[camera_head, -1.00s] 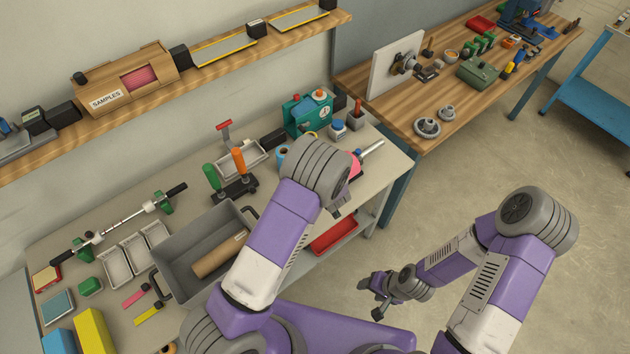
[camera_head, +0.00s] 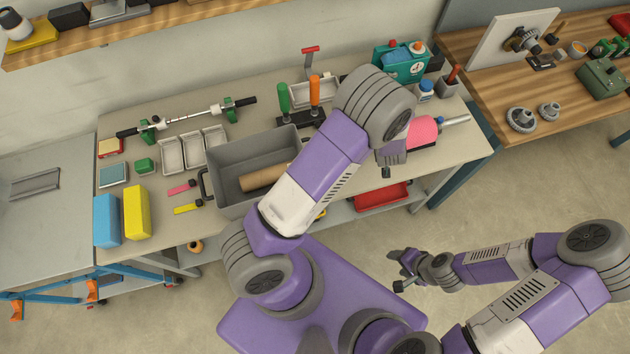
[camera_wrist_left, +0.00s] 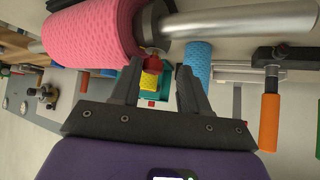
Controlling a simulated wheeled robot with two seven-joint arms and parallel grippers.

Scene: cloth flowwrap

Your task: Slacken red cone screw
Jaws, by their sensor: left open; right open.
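A pink textured roll (camera_head: 423,130) sits on a metal shaft (camera_head: 455,121) at the right end of the grey bench. In the left wrist view the pink roll (camera_wrist_left: 92,32) and shaft (camera_wrist_left: 235,20) are close. A small red screw head (camera_wrist_left: 152,51) with a yellow part below it shows beside the roll, under the shaft. My left gripper (camera_wrist_left: 158,78) is open, fingers pointing at the red screw, with nothing held. In the head view my left arm partly hides that gripper. My right gripper (camera_head: 403,271) is open and empty over the floor.
A grey bin (camera_head: 228,150) holds a cardboard tube. A wooden bench (camera_head: 500,85) stands at right.

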